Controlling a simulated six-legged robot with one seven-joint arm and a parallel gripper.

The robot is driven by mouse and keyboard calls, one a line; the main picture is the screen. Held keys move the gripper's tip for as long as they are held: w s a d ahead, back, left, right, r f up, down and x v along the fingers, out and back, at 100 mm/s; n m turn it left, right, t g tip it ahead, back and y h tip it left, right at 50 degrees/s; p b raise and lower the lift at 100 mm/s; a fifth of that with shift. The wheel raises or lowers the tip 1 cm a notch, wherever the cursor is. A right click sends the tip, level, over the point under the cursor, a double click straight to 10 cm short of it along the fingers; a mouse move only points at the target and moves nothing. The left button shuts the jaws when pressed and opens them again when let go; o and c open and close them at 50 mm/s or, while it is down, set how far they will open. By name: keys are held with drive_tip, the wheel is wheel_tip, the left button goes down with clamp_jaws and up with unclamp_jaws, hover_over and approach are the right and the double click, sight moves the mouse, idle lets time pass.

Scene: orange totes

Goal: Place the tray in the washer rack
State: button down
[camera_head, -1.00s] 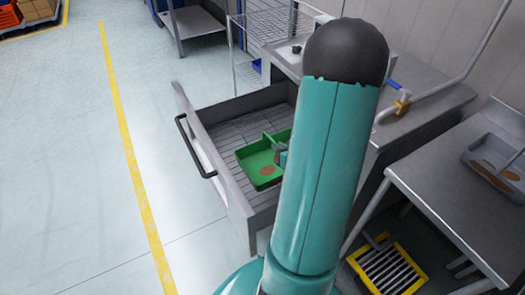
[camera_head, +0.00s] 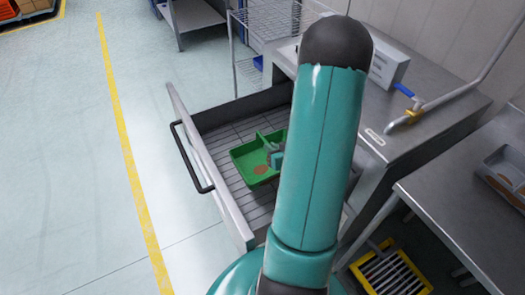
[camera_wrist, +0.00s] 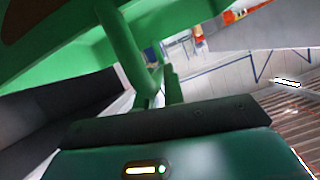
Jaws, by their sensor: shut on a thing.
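The green tray (camera_head: 243,153) has a divider and brown patches inside. In the head view it appears inside the pulled-out drawer, over the wire washer rack (camera_head: 230,130). I cannot tell whether it rests on the wires or hangs just above them. My gripper (camera_head: 275,158) is at the tray's right side, shut on it and partly hidden behind my arm. In the wrist view the green tray (camera_wrist: 75,62) fills the upper left, close above my gripper. The fingertips are hard to make out there.
The drawer's front panel (camera_head: 190,120) has a dark handle (camera_head: 190,160). A steel counter (camera_head: 420,100) stands to the right, with a lower table (camera_head: 450,220) holding a grey tray (camera_head: 505,175). A yellow-framed floor grate (camera_head: 390,275) lies below. Open floor is to the left.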

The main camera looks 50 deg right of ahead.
sight(262, 143)
drive_tip(key=w+d+f, duration=0.1)
drive_tip(key=w+f, duration=0.1)
drive_tip(key=w+d+f, duration=0.1)
drive_tip(key=w+f, duration=0.2)
drive_tip(key=w+d+f, duration=0.2)
drive_tip(key=w, duration=0.1)
drive_tip(key=shift+d+f, duration=0.1)
drive_tip(key=shift+f, duration=0.05)
drive_tip(key=shift+w+d+f, duration=0.1)
drive_tip(key=shift+w+f, duration=0.05)
drive_tip(key=shift+f, duration=0.15)
wheel_tip(262, 143, down, 3)
drive_tip(key=shift+w+f, duration=0.1)
drive_tip(key=shift+f, duration=0.05)
drive_tip(key=c, duration=1.5)
unclamp_jaws()
drive_tip(key=shift+d, duration=0.1)
